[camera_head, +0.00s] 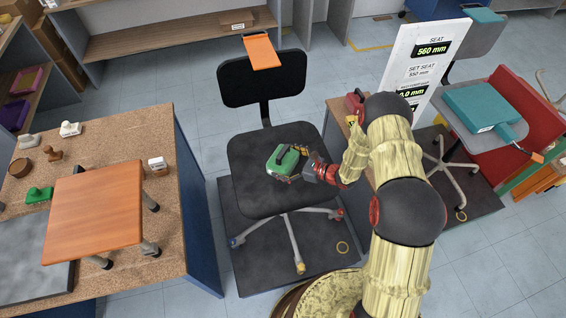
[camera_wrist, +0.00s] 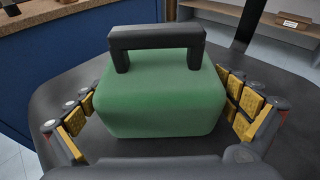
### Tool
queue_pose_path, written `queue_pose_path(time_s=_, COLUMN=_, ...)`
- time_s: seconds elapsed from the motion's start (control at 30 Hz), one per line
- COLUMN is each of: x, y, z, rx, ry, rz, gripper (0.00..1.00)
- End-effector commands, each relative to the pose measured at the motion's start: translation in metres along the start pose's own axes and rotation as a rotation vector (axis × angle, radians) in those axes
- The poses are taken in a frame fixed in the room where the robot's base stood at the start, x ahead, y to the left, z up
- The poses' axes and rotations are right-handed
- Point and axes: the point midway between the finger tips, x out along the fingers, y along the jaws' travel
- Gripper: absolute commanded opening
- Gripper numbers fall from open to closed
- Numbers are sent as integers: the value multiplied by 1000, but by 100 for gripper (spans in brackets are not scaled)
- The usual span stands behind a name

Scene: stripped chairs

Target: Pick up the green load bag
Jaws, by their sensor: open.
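The green load bag (camera_head: 284,160) rests on the black seat (camera_head: 245,190) of the middle chair. It is a green block with a black handle on top. In the wrist view the bag (camera_wrist: 160,100) fills the middle, upright, handle up. My gripper (camera_head: 304,168) is at the bag's right side in the head view. In the wrist view my gripper (camera_wrist: 165,120) is open, with yellow-padded fingers on both sides of the bag. The right fingers look close to its side; I cannot tell whether they touch.
A cork-topped bench (camera_head: 110,140) with an orange-topped stool (camera_head: 95,210) stands at left. The chair's black backrest (camera_head: 262,78) rises behind the bag with an orange tag on top. A display board (camera_head: 405,60) and a teal bag (camera_head: 484,107) are at right.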

Motion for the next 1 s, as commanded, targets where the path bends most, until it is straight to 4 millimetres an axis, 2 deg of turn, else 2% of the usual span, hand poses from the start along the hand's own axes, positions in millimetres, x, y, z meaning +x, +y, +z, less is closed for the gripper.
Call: queue_pose_path(time_s=1.0, x=0, y=0, z=0, rx=0, ry=0, rz=0, gripper=43)
